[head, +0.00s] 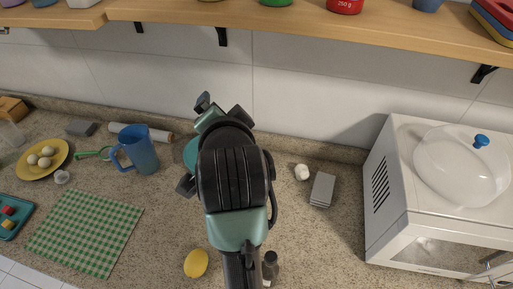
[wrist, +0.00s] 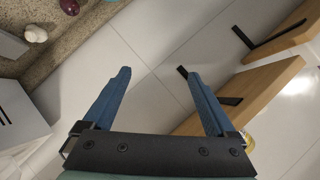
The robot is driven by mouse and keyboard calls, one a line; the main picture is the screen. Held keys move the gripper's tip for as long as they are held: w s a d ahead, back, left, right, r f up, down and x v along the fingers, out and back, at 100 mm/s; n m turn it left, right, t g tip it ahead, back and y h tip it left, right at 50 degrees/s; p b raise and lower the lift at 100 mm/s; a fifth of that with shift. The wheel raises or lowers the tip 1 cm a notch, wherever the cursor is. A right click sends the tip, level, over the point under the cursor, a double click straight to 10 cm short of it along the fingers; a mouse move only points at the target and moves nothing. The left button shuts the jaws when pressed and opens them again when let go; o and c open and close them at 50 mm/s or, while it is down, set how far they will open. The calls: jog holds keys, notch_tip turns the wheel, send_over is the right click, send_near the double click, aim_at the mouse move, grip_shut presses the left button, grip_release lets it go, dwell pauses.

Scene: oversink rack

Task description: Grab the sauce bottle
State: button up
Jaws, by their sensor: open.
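A dark bottle (head: 270,266) stands on the counter at the bottom centre of the head view, just right of my arm and partly cut off by it. It may be the sauce bottle; no label can be read. My gripper (wrist: 158,72) is open and empty in the wrist view, its two blue fingers spread in front of the tiled wall. In the head view my arm hides most of the gripper, which is up near the wall, well away from the bottle. The bottle cannot be made out in the wrist view.
A shelf (head: 300,20) runs above the counter. A white microwave (head: 385,190) stands right. Garlic (head: 302,172), a grey block (head: 322,189), a lemon (head: 196,263), a blue pitcher (head: 140,152) and a checkered cloth (head: 85,232) lie around. The counter right of the bottle is clear.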

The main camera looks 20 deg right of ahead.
jog(key=s+f+m+g+p, duration=0.2)
jog(key=s+f+m+g, duration=0.1)
jog(key=s+f+g, duration=0.1)
jog(key=s+d+f+m+g+y+p, duration=0.1)
jog(key=s+f+m+g+p, duration=0.1)
jog(key=s+f+m+g, duration=0.2)
jog(key=s+d+f+m+g+y+p, duration=0.1)
jog(key=s+f+m+g+p, duration=0.2)
jog(key=s+f, duration=0.5)
jog(key=shift+s+d+f+m+g, duration=0.15)
jog(key=shift+s+m+g, duration=0.15)
jog(key=shift+s+g, duration=0.7)
jog(key=shift+t, duration=0.3)
jog(key=f, duration=0.4)
jog(key=s+f+b, duration=0.1)
jog(key=f, duration=0.2)
jog(key=shift+s+f+p, duration=0.2)
jog(key=shift+f+p, duration=0.7)
jog(key=shift+f, duration=1.95)
grip_shut()
